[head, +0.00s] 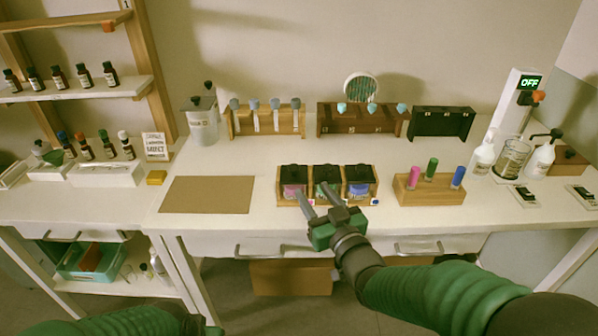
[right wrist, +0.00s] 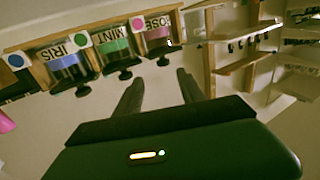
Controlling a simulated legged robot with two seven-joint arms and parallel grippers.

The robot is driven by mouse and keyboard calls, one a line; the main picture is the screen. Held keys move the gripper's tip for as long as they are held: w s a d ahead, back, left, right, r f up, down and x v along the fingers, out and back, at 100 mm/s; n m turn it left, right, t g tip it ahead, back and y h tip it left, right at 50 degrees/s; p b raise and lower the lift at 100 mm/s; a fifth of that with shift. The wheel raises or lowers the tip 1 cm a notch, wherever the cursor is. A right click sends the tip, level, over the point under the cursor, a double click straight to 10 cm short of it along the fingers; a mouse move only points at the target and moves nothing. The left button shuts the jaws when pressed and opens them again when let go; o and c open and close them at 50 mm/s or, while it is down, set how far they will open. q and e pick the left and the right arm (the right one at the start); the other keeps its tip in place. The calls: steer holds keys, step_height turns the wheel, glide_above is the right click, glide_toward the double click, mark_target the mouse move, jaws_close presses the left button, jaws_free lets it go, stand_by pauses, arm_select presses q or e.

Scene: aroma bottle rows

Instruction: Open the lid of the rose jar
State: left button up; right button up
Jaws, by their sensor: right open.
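The rose jar (head: 293,190) holds pink contents and stands at the left end of a small wooden rack on the table. Its black lid (head: 293,172) looks closed. In the right wrist view the rose jar (right wrist: 158,38) shows with its ROSE label upside down. The green mint jar (head: 327,188) is in the middle and the blue iris jar (head: 360,187) on the right. My right gripper (head: 314,191) is open and empty, with its fingers in front of the rose and mint jars. In the wrist view its fingers (right wrist: 157,78) point toward the rose jar, apart from it.
A brown mat (head: 206,195) lies left of the rack. A wooden holder (head: 429,190) with pink, green and blue vials stands to the right. Racks with droppers (head: 265,122) stand behind.

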mark_target(296, 172)
steer(key=x, duration=0.4)
steer(key=a+x, duration=0.1)
steer(key=x, duration=0.4)
steer(key=shift+s+a, duration=0.1)
steer(key=shift+w+d, duration=0.2)
steer(key=shift+w, duration=0.15)
steer(key=shift+s, duration=0.1)
steer(key=shift+c, duration=0.4)
steer(key=shift+a, duration=0.15)
steer(key=c, duration=0.7)
jaws_close()
